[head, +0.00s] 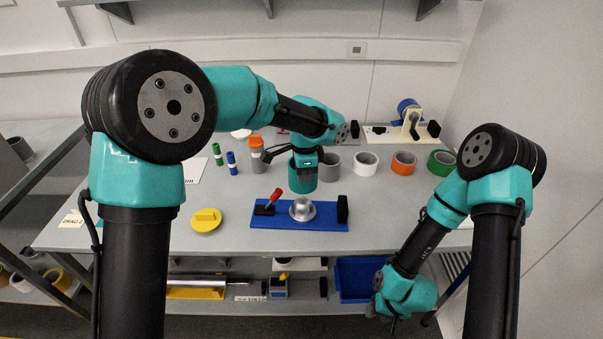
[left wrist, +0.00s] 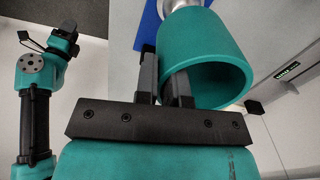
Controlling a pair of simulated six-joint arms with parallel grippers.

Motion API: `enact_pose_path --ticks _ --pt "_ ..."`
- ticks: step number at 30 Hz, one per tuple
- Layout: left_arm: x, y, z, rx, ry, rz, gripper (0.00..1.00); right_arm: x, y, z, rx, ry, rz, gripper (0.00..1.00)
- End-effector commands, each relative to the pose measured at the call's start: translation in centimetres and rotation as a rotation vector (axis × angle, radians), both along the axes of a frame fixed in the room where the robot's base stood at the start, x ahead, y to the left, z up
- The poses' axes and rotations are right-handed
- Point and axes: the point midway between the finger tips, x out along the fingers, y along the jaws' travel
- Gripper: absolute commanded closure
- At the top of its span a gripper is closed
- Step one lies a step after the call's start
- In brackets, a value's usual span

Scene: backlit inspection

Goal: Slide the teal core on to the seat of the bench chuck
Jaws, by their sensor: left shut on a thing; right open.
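The teal core (head: 303,181) is a hollow open cylinder, held just behind and above the chuck. My left gripper (head: 305,160) is shut on its wall. In the left wrist view the left gripper (left wrist: 164,82) has one finger outside the core (left wrist: 205,50) and one inside its bore. The bench chuck is a blue base (head: 325,215) with a silver domed seat (head: 303,210) and a red-handled lever (head: 274,195). Part of the silver seat (left wrist: 178,4) shows beyond the core. My right gripper (left wrist: 33,42) is open and empty, away from the chuck.
A grey ring (head: 330,168), white ring (head: 365,164), orange ring (head: 403,163) and green ring (head: 441,162) stand in a row behind. A yellow disc with a handle (head: 206,220) lies left of the chuck. The table (head: 400,215) is clear to its right.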

Motion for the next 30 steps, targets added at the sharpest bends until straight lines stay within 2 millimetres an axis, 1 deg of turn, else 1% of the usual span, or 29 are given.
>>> enact_pose_path --ticks 8,18,24,30 --pt "0.0 0.1 -1.0 0.001 0.000 0.000 1.00 0.0 0.0 0.0 0.000 0.000 0.000 0.57" --pt "0.0 0.1 -4.0 0.001 0.001 0.001 1.00 0.0 0.0 0.0 0.000 0.000 0.000 0.57" --pt "0.0 0.0 -5.4 0.001 0.000 0.000 1.00 0.0 0.0 0.0 0.000 0.000 0.000 0.57" --pt "0.0 0.0 -5.8 0.000 0.000 0.000 1.00 0.0 0.0 0.0 0.000 0.000 0.000 0.57"
